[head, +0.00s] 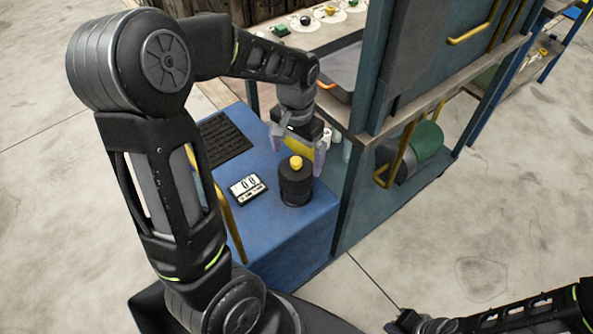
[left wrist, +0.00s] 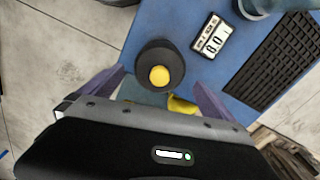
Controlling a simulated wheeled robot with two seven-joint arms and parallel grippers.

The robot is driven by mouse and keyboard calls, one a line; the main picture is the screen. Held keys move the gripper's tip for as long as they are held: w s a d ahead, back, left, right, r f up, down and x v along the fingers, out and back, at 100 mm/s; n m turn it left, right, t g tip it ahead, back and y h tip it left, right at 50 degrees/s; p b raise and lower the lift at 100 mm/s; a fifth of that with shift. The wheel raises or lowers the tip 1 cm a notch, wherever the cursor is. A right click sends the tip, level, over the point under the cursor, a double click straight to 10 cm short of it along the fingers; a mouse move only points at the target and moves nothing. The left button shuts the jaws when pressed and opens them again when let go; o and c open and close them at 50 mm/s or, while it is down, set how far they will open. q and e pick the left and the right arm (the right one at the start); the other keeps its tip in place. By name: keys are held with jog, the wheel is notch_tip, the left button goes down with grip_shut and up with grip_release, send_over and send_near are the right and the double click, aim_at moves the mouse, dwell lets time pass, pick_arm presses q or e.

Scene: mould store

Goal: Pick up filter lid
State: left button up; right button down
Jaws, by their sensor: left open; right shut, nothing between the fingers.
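The filter lid appears to be the dark round top with a yellow knob (head: 296,162) on a black ribbed cylinder (head: 295,188), upright on the blue bench top. In the left wrist view the dark round lid (left wrist: 147,66) is seen from above with its yellow knob, between and beyond my fingers. My left gripper (head: 298,152) is open and empty, pointing down just behind the knob, apart from it. My right gripper (head: 393,326) is partly in view at the bottom edge, far from the lid, shut and empty; its fingers are mostly cut off.
A digital display (head: 247,188) and a black grate (head: 224,138) lie on the blue bench (head: 262,230), left of the cylinder. A tall blue cabinet frame (head: 362,150) stands close on the right. A yellow item (left wrist: 182,104) shows partly behind the left gripper's body.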

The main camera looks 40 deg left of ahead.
aim_at(297, 167)
pick_arm(q)
jog(key=shift+s+f, duration=0.1)
jog(key=shift+f, duration=2.5)
jog(key=c, duration=1.6)
jog(key=shift+o, duration=0.2)
jog(key=shift+r, duration=0.1)
notch_tip(297, 167, up, 10)
jog(key=shift+d, duration=0.1)
